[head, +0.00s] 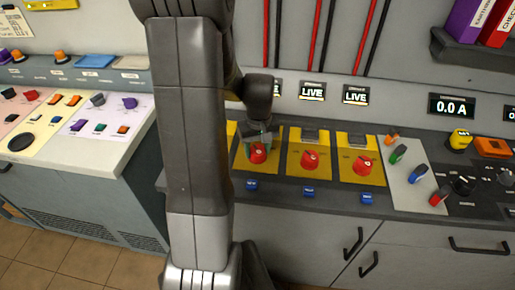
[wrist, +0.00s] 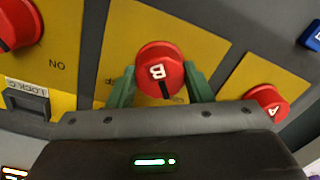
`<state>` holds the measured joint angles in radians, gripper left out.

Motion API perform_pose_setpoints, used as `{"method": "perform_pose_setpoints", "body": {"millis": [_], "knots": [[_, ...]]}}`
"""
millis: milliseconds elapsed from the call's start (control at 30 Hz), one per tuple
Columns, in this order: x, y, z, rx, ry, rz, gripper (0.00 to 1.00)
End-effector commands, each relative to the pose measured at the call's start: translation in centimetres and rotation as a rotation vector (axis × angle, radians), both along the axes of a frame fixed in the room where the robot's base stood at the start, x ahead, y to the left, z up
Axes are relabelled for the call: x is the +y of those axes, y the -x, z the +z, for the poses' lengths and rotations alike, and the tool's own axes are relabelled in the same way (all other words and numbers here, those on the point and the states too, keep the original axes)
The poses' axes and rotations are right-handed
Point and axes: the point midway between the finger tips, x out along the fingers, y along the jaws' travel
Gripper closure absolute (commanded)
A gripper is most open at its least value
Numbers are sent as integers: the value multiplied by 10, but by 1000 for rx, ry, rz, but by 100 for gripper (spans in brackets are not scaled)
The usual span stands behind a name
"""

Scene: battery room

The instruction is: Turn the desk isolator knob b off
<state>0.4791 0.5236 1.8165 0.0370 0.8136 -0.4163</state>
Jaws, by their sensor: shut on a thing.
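The red knob b (wrist: 158,70) sits on its yellow plate in the wrist view, its letter B appearing turned over. A dark line shows on its face beside the letter. My gripper (wrist: 160,88) has one green finger on each side of the knob and is shut on it. In the head view my gripper (head: 259,136) points down onto the same red knob (head: 258,154), whose top is partly covered by the fingers.
Two more red knobs (head: 310,160) (head: 364,165) stand to the right on yellow plates. A red knob marked A (wrist: 268,103) is close by in the wrist view. Blue parts (head: 310,193) line the desk front. LIVE displays (head: 312,91) are behind. My arm hides part of the desk.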

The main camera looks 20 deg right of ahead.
Motion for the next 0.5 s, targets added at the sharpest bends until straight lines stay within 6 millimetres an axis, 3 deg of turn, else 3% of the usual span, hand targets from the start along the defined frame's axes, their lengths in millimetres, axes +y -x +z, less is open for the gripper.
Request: {"method": "perform_pose_setpoints", "body": {"millis": [500], "knots": [[-1, 0, 0, -2, 0, -466, 77]]}}
